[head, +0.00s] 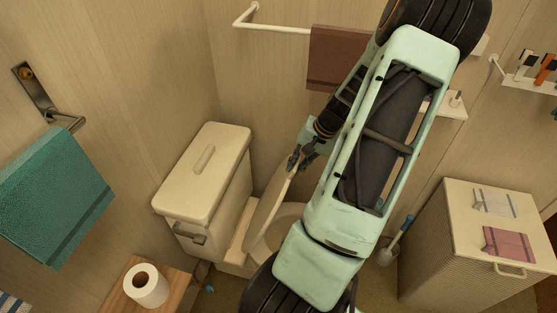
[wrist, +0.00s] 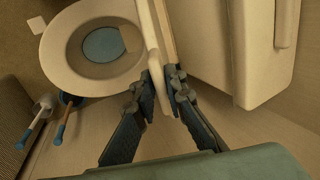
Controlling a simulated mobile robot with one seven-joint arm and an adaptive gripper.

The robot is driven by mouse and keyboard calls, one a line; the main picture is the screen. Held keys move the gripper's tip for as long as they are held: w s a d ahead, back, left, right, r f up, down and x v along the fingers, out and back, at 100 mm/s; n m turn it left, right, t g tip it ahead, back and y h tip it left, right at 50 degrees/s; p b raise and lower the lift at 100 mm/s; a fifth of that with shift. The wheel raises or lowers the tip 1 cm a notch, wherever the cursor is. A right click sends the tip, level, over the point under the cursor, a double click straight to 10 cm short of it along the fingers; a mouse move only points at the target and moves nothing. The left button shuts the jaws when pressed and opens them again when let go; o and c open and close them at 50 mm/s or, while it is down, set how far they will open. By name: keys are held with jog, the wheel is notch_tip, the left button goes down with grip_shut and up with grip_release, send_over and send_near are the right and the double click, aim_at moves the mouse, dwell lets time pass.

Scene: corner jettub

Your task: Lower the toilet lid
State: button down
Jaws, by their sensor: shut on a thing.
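The toilet lid (head: 270,205) stands raised and tilted in front of the cream tank (head: 205,175). In the wrist view the lid (wrist: 150,45) is seen edge-on, between the open bowl and the tank (wrist: 262,45). The toilet bowl (head: 291,218) is partly hidden by my arm in the head view. In the wrist view the bowl rim (wrist: 52,58) shows in full, with blue-grey water inside. My gripper (head: 301,158) is shut on the lid near its upper edge. In the wrist view my gripper's fingers (wrist: 164,82) sit on both sides of the lid's edge.
A toilet brush (head: 397,240) stands right of the bowl. A ribbed hamper (head: 455,245) stands at the right. A toilet roll (head: 146,285) sits on a wooden stand at the lower left. A teal towel (head: 55,190) and a brown towel (head: 335,58) hang on the walls.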

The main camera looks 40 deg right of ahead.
jog(key=s+d+f+t+y+b, duration=0.1)
jog(key=s+d+f+b, duration=0.3)
jog(key=s+f, duration=0.2)
jog(key=s+d+f+t+y+b, duration=0.1)
jog(key=s+d+f+t+b, duration=0.1)
jog(key=s+d+f+b, duration=0.2)
jog(key=s+d+f, duration=0.1)
jog(key=s+f, duration=0.2)
jog(key=s, duration=0.3)
jog(key=shift+d, duration=0.25)
jog(key=shift+s, duration=0.1)
jog(key=c, duration=2)
grip_release()
jog(key=shift+c, duration=0.2)
jog(key=shift+t, duration=0.3)
jog(key=v, duration=1.2)
